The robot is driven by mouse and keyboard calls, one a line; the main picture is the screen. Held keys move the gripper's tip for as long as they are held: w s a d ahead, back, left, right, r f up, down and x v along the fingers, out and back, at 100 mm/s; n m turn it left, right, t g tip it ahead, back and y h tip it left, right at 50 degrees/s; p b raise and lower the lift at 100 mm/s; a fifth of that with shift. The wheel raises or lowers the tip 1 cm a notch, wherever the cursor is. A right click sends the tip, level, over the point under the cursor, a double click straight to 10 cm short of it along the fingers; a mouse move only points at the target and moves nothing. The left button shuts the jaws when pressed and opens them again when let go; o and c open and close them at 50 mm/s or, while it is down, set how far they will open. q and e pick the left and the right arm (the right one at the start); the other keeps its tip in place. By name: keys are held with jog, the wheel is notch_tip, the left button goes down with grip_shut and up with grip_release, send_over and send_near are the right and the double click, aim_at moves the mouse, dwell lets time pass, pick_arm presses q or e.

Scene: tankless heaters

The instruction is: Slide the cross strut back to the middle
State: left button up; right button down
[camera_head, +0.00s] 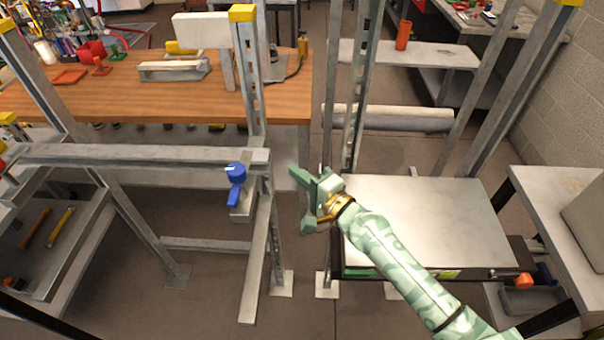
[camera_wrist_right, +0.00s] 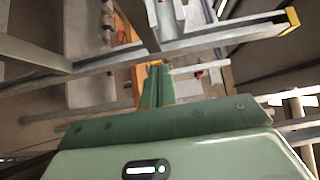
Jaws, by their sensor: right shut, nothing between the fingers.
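A grey horizontal strut (camera_head: 140,154) spans the left side of the metal frame in the head view; it looks like the cross strut, though I cannot be sure. A blue handle (camera_head: 236,180) sits near its right end, with a short metal piece (camera_head: 242,207) below it. My right gripper (camera_head: 302,178) is to the right of the blue handle, apart from it. In the right wrist view its fingers (camera_wrist_right: 156,80) are together with nothing between them. Metal rails (camera_wrist_right: 220,38) pass beyond the fingertips there. My left gripper is not in view.
A wooden workbench (camera_head: 190,100) with tools stands behind the frame. Slotted uprights (camera_head: 245,75) rise near the middle, and more (camera_head: 357,90) behind my right gripper. A flat metal-topped unit (camera_head: 425,220) lies under my right arm. A grey shelf (camera_head: 75,240) stands at left.

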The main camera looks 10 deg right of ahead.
jog(key=b+v, duration=0.1)
jog(key=v, duration=0.9)
jog(key=s+a+f+n+g+h, duration=0.25)
jog(key=s+f+n+g, duration=0.4)
jog(key=n, duration=0.75)
jog(key=s+d+n+g+h, duration=0.1)
jog(key=s+d+n+h, duration=0.2)
jog(key=s+d+h, duration=0.4)
jog(key=s+d+n+g+h, duration=0.2)
jog(key=s+d+h, duration=0.2)
jog(key=d, duration=0.6)
jog(key=s+a+f+g+y, duration=0.1)
jog(key=s+a+f+y, duration=0.15)
jog(key=f, duration=1.05)
jog(key=s+a+f+g+y, duration=0.1)
jog(key=s+a+f+g, duration=0.15)
jog(key=f, duration=1.15)
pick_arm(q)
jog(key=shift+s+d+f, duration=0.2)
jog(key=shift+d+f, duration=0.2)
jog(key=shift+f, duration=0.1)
pick_arm(e)
jog(key=s+f+m+g, duration=0.1)
jog(key=s+f, duration=0.6)
jog(key=s, duration=0.2)
jog(key=s+f+m+g+y, duration=0.1)
jog(key=s+f+m, duration=0.1)
jog(key=s+f, duration=0.4)
jog(key=s, duration=0.4)
jog(key=shift+f, duration=0.35)
